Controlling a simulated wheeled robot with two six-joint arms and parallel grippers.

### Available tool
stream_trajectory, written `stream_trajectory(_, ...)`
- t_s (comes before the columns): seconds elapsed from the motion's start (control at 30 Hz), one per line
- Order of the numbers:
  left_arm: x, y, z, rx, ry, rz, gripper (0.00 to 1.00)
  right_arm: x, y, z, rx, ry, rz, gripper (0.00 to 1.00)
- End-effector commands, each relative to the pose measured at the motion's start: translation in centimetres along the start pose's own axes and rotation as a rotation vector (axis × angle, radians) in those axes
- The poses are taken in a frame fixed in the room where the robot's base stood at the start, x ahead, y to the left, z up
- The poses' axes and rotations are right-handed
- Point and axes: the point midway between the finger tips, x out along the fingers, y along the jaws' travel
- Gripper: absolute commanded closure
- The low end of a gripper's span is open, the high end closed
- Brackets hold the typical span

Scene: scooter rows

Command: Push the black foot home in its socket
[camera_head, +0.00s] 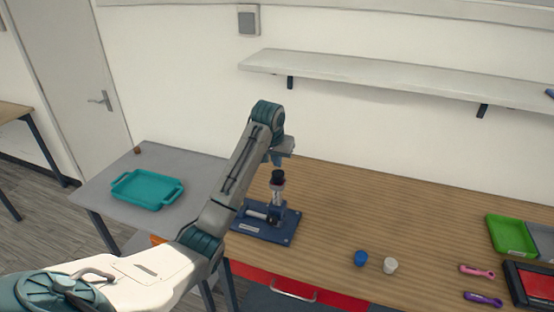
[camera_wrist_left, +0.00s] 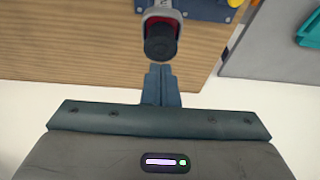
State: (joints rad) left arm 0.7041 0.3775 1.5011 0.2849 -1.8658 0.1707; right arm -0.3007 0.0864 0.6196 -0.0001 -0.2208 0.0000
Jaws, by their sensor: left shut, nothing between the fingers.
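The black foot (camera_head: 278,177) sits at the top of an upright grey post on a blue stand (camera_head: 262,231) on the wooden bench. In the left wrist view the black foot (camera_wrist_left: 161,47) shows end-on, within a grey holder with a reddish edge (camera_wrist_left: 147,17). How deep it sits in its socket cannot be told. My left gripper (camera_head: 277,160) is shut and empty, pointing down just above the foot. Its closed fingertips (camera_wrist_left: 159,67) show just below the foot in the wrist view; whether they touch it is unclear. My right gripper is not in view.
A teal tray (camera_head: 120,191) lies on the grey table at left. A blue cup (camera_head: 361,258), a white cup (camera_head: 390,265), pink (camera_head: 477,271) and purple (camera_head: 483,299) tools and a green tray (camera_head: 508,249) are on the bench at right. A shelf (camera_head: 400,78) is above.

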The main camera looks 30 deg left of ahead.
Motion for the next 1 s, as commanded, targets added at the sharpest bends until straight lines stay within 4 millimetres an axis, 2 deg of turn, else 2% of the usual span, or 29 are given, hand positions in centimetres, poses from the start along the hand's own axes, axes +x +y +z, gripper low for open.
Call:
stream_trajectory(0.13,0.2,0.0,0.1,0.0,-0.001,0.0,1.0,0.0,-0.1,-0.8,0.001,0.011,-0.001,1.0)
stream_trajectory(0.5,1.1,0.0,0.4,0.0,-0.001,0.0,1.0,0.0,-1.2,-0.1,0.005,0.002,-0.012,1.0)
stream_trajectory(1.0,2.3,0.0,0.8,0.0,-0.001,0.0,1.0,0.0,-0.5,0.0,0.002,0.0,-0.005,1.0)
